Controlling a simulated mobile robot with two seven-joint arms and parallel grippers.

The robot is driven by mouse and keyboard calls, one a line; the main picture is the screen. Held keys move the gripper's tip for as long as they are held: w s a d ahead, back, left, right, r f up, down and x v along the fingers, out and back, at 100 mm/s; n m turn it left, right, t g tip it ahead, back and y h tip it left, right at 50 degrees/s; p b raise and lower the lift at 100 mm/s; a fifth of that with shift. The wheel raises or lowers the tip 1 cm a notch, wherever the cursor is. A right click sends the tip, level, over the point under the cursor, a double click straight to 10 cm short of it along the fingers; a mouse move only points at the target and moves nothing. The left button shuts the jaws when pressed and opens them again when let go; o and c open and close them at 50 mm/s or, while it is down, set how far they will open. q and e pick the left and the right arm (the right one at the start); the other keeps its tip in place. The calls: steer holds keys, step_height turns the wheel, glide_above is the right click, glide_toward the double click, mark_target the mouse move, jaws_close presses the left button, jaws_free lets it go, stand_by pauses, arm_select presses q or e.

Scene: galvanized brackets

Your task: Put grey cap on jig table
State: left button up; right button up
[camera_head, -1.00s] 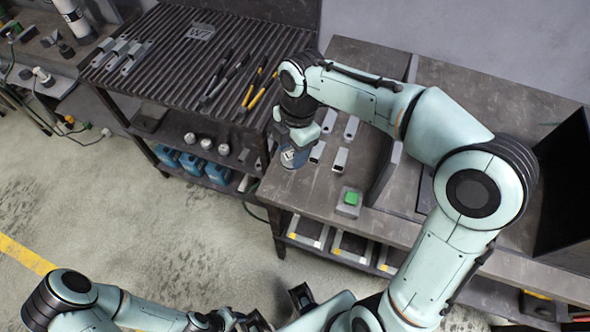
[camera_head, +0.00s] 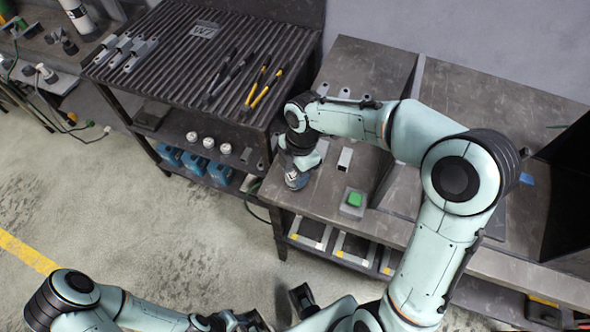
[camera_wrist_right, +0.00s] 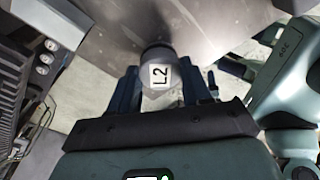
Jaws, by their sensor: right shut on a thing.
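My right gripper (camera_head: 295,177) is over the front left corner of the plain grey table (camera_head: 318,215). In the right wrist view its two blue fingers (camera_wrist_right: 162,92) are shut on a dark grey round piece, the grey cap (camera_wrist_right: 158,54), which bears a white "L2" label. In the head view the gripper mostly hides the cap. I cannot tell whether the cap touches the tabletop. A slatted dark table (camera_head: 180,75) stands to the left; the frames do not show which table is the jig table. My left gripper (camera_head: 278,309) is low in the head view, partly cut off.
Pliers-like tools (camera_head: 262,88) and brackets (camera_head: 140,53) lie on the slatted table. A dark panel (camera_head: 570,190) stands at the right.

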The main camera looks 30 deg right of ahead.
steer(key=shift+f, duration=0.15)
steer(key=o, duration=1.1)
steer(key=r, duration=0.4)
steer(key=d+r+p, duration=0.1)
steer(key=r, duration=0.3)
steer(key=r+p, duration=0.1)
steer(key=r, duration=0.3)
steer(key=shift+w+d+r, duration=0.1)
steer(key=shift+d+r, duration=0.1)
